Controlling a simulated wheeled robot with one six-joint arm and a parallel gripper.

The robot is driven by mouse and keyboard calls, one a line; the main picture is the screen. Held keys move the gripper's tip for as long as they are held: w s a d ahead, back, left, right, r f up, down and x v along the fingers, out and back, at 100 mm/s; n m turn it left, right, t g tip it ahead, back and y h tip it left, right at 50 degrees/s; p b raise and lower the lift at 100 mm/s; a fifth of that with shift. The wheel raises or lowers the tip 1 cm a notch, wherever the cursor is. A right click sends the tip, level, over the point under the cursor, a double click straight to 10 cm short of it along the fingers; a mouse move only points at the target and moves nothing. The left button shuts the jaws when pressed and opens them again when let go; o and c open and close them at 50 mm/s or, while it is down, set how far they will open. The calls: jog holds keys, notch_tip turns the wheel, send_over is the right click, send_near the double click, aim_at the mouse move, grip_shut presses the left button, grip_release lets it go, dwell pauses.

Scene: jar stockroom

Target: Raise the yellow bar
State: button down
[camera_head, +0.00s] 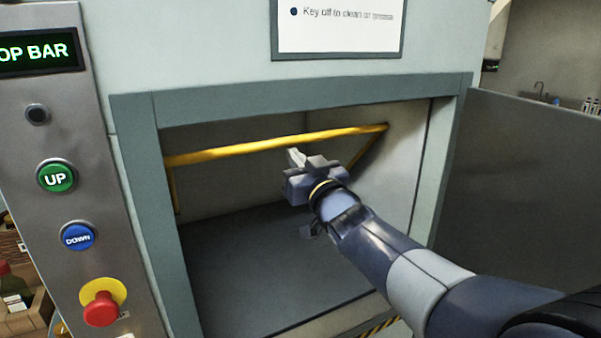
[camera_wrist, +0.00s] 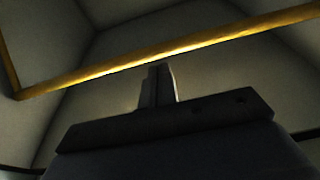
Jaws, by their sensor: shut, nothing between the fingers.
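The yellow bar (camera_head: 240,148) runs across the upper part of a recessed opening in a grey machine, with side arms sloping down and back at each end. My gripper (camera_head: 295,155) is shut and empty, reaching into the opening with its fingertips just below the middle of the bar in the picture. In the wrist view the bar (camera_wrist: 120,66) crosses above the shut fingertips (camera_wrist: 158,68). They look very close to it, but I cannot tell whether they touch.
A panel left of the opening carries a green UP button (camera_head: 57,177), a blue DOWN button (camera_head: 77,236), a red stop knob (camera_head: 101,308) and a display (camera_head: 38,52) reading "OP BAR". The opening's frame (camera_head: 140,190) surrounds my arm. A grey door panel (camera_head: 530,190) stands at right.

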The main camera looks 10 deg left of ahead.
jog(key=b+v, duration=0.1)
jog(key=v, duration=0.9)
jog(key=shift+s+f+b, duration=0.2)
jog(key=shift+f+b, duration=0.2)
jog(key=shift+f, duration=0.1)
jog(key=shift+w, duration=0.1)
jog(key=p+x, duration=0.1)
jog(key=x, duration=0.3)
jog(key=p+x, duration=0.1)
jog(key=x, duration=0.4)
jog(key=p+x, duration=0.1)
jog(key=x, duration=0.3)
jog(key=shift+w+r+p, duration=0.1)
jog(key=shift+r+p, duration=0.2)
jog(key=shift+r, duration=0.15)
